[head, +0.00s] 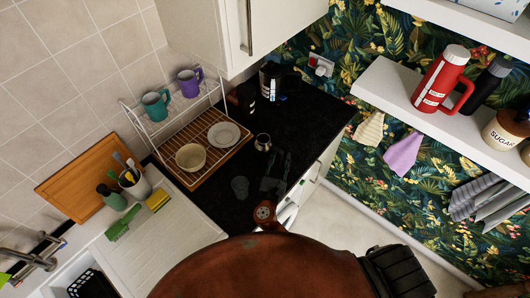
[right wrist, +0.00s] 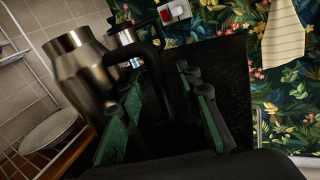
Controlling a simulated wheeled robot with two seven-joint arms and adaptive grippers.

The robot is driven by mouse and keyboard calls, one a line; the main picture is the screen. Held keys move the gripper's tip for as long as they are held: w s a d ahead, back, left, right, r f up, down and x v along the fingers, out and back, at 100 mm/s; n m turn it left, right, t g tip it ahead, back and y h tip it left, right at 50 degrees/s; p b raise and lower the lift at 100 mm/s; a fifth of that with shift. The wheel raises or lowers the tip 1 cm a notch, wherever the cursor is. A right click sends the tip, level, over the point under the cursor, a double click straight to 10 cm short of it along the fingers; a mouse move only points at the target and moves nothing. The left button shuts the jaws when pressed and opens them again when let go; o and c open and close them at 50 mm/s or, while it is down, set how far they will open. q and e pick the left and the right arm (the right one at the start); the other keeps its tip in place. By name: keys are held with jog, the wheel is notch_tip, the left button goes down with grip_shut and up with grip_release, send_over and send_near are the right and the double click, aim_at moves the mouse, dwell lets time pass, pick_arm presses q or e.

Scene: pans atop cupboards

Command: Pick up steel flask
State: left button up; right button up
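The steel flask (right wrist: 78,68) has a shiny metal body and a black handle (right wrist: 152,62). It stands on the dark counter, and its top shows from above in the head view (head: 263,142). My right gripper (right wrist: 163,105) is open, its green-padded fingers spread on either side of the handle in the right wrist view. I cannot tell whether either finger touches it. In the head view, the right gripper (head: 273,184) is over the counter, just nearer than the flask. My left gripper is not in view.
A dish rack (head: 190,165) with a bowl, plate and mugs stands left of the flask. A dark glass (head: 240,187) stands close to the right gripper. A red flask (head: 441,80) is on the right shelf.

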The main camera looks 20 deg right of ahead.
jog(key=shift+c, duration=0.3)
grip_shut()
jog(key=shift+r, duration=0.1)
